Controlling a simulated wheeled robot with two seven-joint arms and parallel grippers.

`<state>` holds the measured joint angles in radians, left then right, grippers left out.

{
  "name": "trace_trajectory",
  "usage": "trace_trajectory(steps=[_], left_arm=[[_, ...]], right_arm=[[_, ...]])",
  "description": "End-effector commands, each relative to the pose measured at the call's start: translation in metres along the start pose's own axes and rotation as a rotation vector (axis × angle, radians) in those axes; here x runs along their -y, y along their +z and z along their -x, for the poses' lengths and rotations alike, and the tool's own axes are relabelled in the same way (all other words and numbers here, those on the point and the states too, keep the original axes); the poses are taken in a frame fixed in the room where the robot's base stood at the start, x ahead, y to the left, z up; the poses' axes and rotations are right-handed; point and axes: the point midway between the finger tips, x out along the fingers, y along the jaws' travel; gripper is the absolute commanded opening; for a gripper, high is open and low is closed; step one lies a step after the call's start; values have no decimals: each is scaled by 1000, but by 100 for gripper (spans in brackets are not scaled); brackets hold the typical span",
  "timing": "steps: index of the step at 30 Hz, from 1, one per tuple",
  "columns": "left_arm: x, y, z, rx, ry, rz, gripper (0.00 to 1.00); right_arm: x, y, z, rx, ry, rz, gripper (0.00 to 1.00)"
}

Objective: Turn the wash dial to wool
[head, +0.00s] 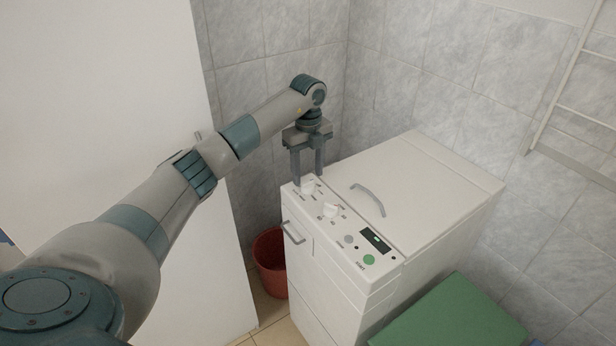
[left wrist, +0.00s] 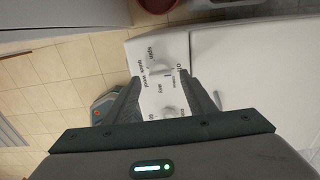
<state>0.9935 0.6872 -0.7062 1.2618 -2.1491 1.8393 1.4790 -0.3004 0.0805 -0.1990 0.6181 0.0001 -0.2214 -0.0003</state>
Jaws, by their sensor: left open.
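The white washing machine (head: 340,262) has a sloped control panel with two white dials. One dial (head: 308,188) is at the panel's far left end. The other dial (head: 331,210) is nearer the middle. In the left wrist view, the open fingers (left wrist: 165,82) straddle part of the labelled panel (left wrist: 150,58). My right gripper is not in view.
A handle (head: 370,198) rises from the machine's lid. A display (head: 376,240) and green button (head: 369,259) are at the panel's near end. A red bucket (head: 269,262) stands left of the machine, a green surface (head: 455,315) right. Tiled walls are close behind.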

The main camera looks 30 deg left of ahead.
Motion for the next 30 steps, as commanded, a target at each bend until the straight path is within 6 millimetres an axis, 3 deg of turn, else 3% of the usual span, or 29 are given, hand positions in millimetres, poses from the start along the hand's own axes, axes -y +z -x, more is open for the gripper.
trace_trajectory(steps=[9, 20, 25, 30], left_arm=[[0, 0, -31, 0, 1, 0, 50], [0, 0, -35, 1, 0, 0, 50], [0, 0, -35, 1, 0, 0, 10], [0, 0, -34, 1, 0, -2, 9]], right_arm=[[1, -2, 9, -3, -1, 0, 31], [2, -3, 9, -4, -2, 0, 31], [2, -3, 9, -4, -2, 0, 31], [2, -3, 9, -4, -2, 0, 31]])
